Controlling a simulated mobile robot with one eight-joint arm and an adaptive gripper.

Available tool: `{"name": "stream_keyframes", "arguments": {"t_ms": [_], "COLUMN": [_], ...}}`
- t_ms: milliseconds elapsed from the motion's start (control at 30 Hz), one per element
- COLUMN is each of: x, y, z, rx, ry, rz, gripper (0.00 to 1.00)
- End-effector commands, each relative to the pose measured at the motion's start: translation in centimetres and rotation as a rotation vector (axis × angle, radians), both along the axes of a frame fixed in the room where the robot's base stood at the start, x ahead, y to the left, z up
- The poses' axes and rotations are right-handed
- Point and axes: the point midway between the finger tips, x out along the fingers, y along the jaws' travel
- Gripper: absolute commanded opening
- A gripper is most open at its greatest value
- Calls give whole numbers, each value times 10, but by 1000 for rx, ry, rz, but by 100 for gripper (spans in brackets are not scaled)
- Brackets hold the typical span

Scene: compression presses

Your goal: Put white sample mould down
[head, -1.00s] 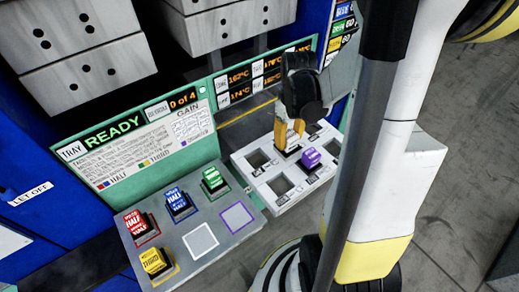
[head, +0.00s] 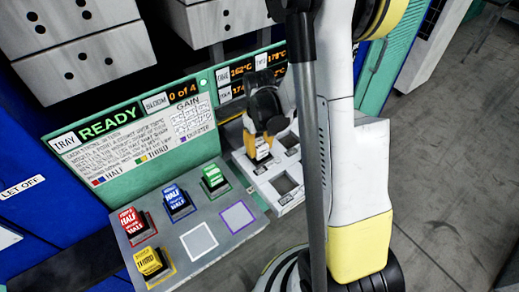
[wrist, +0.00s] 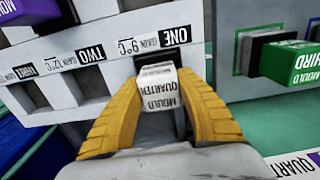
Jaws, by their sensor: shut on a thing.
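My gripper (head: 264,147) has yellow fingers and is shut on the white sample mould (head: 262,154), a small block. In the wrist view the mould (wrist: 158,88) reads "MOULD QUARTER" and is held between both fingers. It is over the dark slot labelled ONE on the pale slotted tray (wrist: 120,52). I cannot tell whether its lower end is inside the slot or just above it. In the head view the tray (head: 292,198) is partly hidden by my arm.
A grey board (head: 176,247) left of the tray holds red (head: 132,222), yellow (head: 150,262), blue (head: 176,200) and green (head: 213,178) moulds. Its white and purple outlined squares are empty. A purple mould (wrist: 30,10) shows on the tray. A green panel (head: 150,183) stands behind.

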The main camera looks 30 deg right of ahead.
Motion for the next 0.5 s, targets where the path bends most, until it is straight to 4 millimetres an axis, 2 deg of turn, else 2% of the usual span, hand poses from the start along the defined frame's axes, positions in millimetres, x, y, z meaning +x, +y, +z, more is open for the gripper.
{"name": "stream_keyframes", "arguments": {"t_ms": [333,367,400,500], "x": [0,0,0,0], "y": [0,0,0,0], "z": [-3,-2,-2,-2], "rx": [0,0,0,0], "ry": [0,0,0,0], "rz": [0,0,0,0], "gripper": [0,45,58,59]}}
